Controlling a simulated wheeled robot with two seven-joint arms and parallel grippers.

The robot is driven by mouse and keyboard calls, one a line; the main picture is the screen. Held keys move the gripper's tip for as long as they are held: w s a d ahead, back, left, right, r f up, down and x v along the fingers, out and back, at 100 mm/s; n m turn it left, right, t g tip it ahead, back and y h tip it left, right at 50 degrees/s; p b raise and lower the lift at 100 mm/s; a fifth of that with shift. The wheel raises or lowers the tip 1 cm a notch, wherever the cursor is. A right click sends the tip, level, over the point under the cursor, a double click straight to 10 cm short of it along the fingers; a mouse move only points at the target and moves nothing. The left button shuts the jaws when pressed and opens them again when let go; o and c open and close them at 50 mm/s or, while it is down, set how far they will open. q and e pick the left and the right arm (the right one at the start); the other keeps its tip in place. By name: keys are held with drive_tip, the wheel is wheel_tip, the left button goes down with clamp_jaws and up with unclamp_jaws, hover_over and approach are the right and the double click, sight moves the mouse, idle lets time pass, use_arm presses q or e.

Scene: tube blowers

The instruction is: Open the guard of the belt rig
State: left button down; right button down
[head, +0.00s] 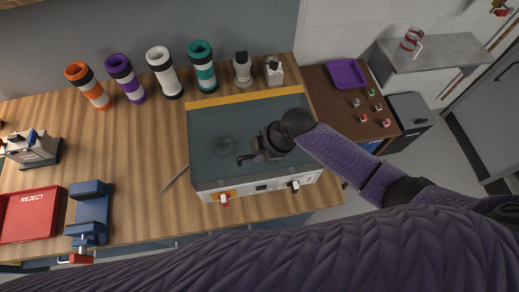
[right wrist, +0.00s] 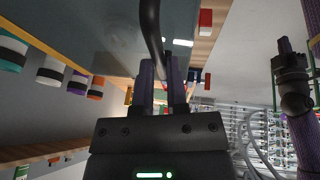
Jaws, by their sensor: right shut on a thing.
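The belt rig (head: 210,190) is a light box on the wooden bench, with a red switch (head: 224,200) and a black knob (head: 294,187) on its front. Its dark see-through guard (head: 215,120) spans the top, with a yellow strip along the back; I cannot tell whether it is slightly raised. My right gripper (head: 248,157) is over the guard, right of its middle. In the right wrist view, the fingers (right wrist: 160,75) are shut on a dark curved bar, the handle (right wrist: 151,30). The gripper hides part of the handle in the head view. My left gripper is not in view.
Several banded tubes (head: 163,72) stand along the bench's back. A red REJECT tray (head: 30,215) and a blue fixture (head: 90,212) are at left. A thin rod (head: 175,178) lies left of the rig. A brown side table (head: 340,105) holds a purple tray (head: 346,73).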

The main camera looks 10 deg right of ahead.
idle(0.8)
drive_tip(key=shift+w+r+p, duration=0.15)
drive_tip(key=shift+r+p, duration=0.2)
drive_tip(key=shift+r, duration=0.2)
drive_tip(key=w+r+g, duration=0.4)
drive_tip(key=w+r, duration=0.2)
drive_tip(key=r, duration=0.5)
drive_tip(key=shift+w+m, duration=0.35)
drive_tip(key=shift+m, duration=0.05)
drive_tip(key=shift+r, duration=0.1)
